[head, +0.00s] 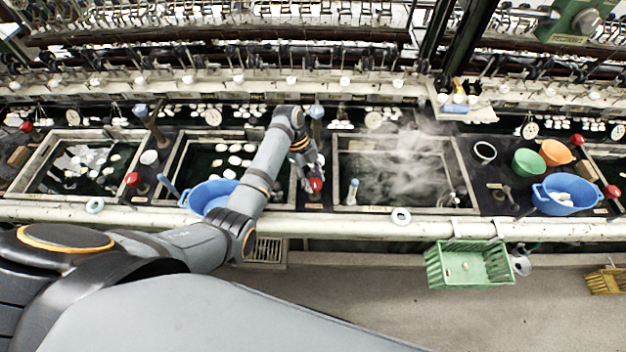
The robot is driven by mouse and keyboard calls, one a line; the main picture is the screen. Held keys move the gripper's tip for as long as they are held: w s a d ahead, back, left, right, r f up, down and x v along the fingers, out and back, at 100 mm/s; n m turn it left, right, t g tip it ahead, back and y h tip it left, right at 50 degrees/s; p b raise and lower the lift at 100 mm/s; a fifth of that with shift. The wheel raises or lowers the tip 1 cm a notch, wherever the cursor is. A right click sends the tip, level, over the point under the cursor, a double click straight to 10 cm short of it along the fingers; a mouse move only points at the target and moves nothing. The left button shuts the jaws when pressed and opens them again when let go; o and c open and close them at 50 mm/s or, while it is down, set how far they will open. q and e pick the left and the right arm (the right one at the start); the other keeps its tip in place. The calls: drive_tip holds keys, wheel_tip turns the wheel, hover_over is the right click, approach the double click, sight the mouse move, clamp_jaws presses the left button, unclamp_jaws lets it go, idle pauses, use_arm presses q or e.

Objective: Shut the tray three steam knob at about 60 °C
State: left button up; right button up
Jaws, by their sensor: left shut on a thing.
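My left arm reaches across the middle of the basins. My left gripper (311,174) points down and is shut on a red knob (317,185) on the strip just left of the steaming tray (335,165). The fingers partly hide the knob. White steam (405,165) rises from that tray and blurs its inside. A round white dial (373,120) stands behind the tray; its needle is too small to read. My right gripper is not in view.
Other red knobs (131,179) stand along the bench. Blue basins (566,207) sit at the right and beside my forearm (205,196). A blue-topped post (316,112) stands close behind my gripper. A green crate (468,265) hangs from the front rail (340,226).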

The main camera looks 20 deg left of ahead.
use_arm(q)
drive_tip(key=shift+m, duration=0.7)
drive_tip(key=o, duration=1.2)
drive_tip(key=shift+c, duration=0.2)
drive_tip(key=v, duration=0.7)
drive_tip(key=shift+w+r, duration=0.2)
drive_tip(key=shift+r, duration=0.05)
